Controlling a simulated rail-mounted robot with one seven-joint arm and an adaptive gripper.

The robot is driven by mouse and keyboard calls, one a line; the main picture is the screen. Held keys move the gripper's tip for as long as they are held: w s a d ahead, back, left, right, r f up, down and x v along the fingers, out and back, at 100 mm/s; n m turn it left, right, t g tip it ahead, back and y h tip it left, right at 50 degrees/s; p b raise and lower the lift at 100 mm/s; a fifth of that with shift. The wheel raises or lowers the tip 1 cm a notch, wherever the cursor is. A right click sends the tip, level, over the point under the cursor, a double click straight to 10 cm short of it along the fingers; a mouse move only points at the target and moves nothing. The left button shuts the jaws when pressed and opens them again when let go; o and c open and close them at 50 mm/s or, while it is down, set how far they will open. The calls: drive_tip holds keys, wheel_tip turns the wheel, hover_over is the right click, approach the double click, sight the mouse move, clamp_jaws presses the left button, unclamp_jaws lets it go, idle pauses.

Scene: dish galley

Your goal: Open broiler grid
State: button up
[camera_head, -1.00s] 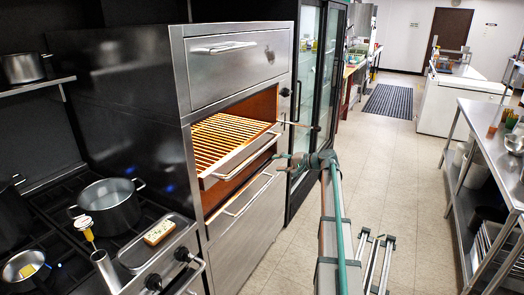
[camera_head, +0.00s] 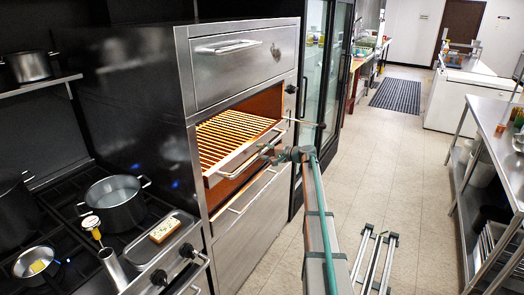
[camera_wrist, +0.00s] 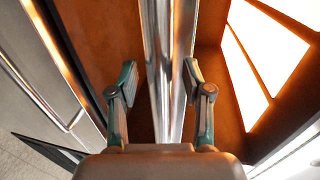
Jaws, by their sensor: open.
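The broiler grid (camera_head: 226,140) is a glowing orange slatted rack in the open bay of the steel broiler. It is pulled partway out, with its front edge and a bar handle (camera_head: 246,160) showing. My gripper (camera_head: 272,157) is at the front of this handle. In the wrist view, my gripper (camera_wrist: 158,82) has its two fingers apart, one on each side of a shiny metal bar (camera_wrist: 163,60). I cannot tell whether either finger touches the bar.
A closed steel drawer (camera_head: 240,58) is above the bay and a closed lower panel (camera_head: 250,215) below it. The stove at left holds a pot (camera_head: 116,208) and a small pan (camera_head: 36,265).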

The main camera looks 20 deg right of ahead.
drive_tip(key=shift+w+a, duration=0.15)
drive_tip(key=shift+w, duration=0.1)
clamp_jaws()
idle(0.3)
